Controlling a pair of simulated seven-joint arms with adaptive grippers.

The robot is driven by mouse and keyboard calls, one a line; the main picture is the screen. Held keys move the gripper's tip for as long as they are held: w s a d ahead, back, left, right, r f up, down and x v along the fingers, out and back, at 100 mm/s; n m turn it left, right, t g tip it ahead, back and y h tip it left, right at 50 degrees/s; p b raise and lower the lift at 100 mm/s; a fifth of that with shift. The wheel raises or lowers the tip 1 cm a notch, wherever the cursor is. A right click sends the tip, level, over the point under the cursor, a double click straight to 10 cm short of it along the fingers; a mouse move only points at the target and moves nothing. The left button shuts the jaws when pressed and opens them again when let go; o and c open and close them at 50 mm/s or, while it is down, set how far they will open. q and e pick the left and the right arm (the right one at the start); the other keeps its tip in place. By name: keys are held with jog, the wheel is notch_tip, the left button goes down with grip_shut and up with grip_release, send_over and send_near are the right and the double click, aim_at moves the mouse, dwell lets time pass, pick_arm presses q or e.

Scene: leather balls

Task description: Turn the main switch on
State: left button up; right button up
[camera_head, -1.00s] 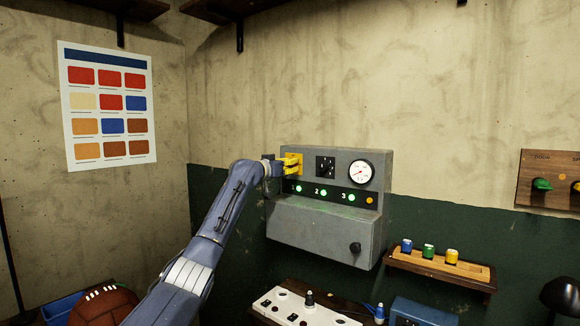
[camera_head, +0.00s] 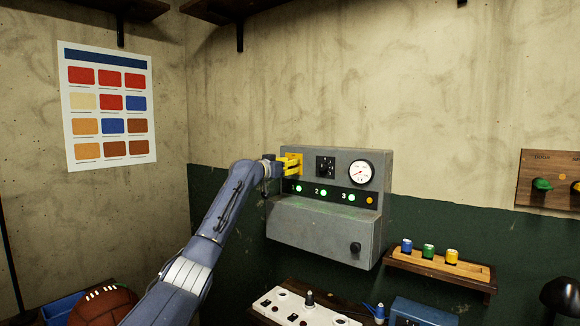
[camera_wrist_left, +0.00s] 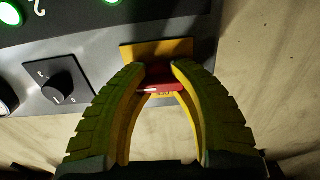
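The grey control box (camera_head: 325,228) is on the wall in the head view. Its main switch is a red lever (camera_wrist_left: 161,87) on a yellow plate (camera_wrist_left: 184,47), seen in the left wrist view; in the head view my gripper hides the lever. My left gripper (camera_head: 292,164) is at the box's upper left corner. In the left wrist view its two yellow fingers (camera_wrist_left: 161,68) close in from both sides of the red lever and appear to touch it. My right gripper is not in view.
Right of the switch are a black rotary knob (camera_head: 325,166) and a round gauge (camera_head: 361,172). Below are green lamps (camera_head: 323,192) numbered 1 to 3 and an orange lamp (camera_head: 369,201). A shelf (camera_head: 440,268) with coloured spools juts out at the right.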

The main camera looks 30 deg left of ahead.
pick_arm(q)
jog(key=o, duration=0.5)
jog(key=s+a, duration=0.1)
jog(key=s, duration=1.1)
dwell(0.4)
